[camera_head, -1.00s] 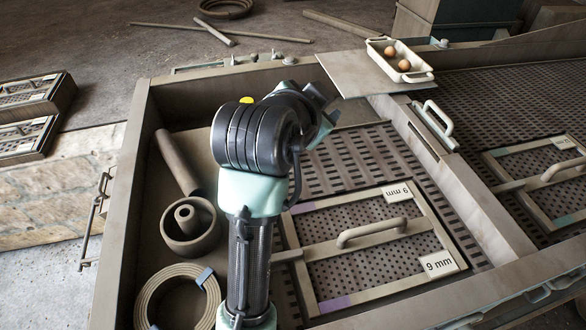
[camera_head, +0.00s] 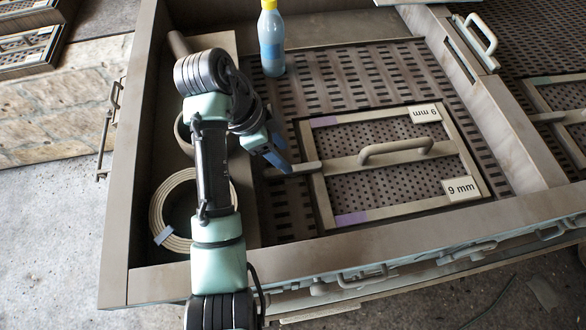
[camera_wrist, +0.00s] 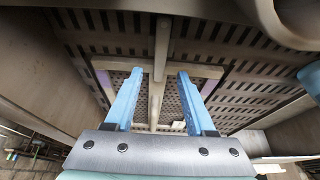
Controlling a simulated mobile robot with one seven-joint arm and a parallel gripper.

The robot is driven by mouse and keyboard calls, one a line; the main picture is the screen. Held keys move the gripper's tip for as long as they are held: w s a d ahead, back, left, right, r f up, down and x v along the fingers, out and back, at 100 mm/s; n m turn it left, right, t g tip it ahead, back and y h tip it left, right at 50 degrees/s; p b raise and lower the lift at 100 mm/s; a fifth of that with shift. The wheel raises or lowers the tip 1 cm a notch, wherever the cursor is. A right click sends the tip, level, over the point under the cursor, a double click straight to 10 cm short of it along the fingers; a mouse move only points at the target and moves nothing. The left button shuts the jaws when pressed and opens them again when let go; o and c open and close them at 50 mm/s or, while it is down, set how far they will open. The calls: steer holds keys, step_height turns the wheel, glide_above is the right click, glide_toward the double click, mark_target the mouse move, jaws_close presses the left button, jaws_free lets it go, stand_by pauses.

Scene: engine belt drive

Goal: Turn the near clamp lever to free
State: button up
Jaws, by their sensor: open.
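The clamp lever (camera_head: 291,171) is a plain grey-brown bar. It lies across the left edge of the 9 mm screen panel (camera_head: 330,205), roughly in line with the panel's handle (camera_head: 395,152). My gripper (camera_head: 278,160) is open and empty, pointing down close beside or over the lever. In the wrist view my two blue fingers (camera_wrist: 160,73) are spread, one on each side of the bar's line. The lever (camera_wrist: 163,42) runs from the top of that view to the panel's edge. Contact between fingers and lever cannot be told.
A blue bottle (camera_head: 271,42) stands on the slotted deck behind the panel. A coiled ring (camera_head: 165,215) lies in the left channel beneath my arm. The box's front wall (camera_head: 330,252) and left wall (camera_head: 133,150) rise around the deck.

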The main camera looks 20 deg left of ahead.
mark_target(296, 167)
steer(key=shift+p+x, duration=0.45)
steer(key=shift+x, duration=2.65)
steer(key=shift+r, duration=0.1)
jaws_close()
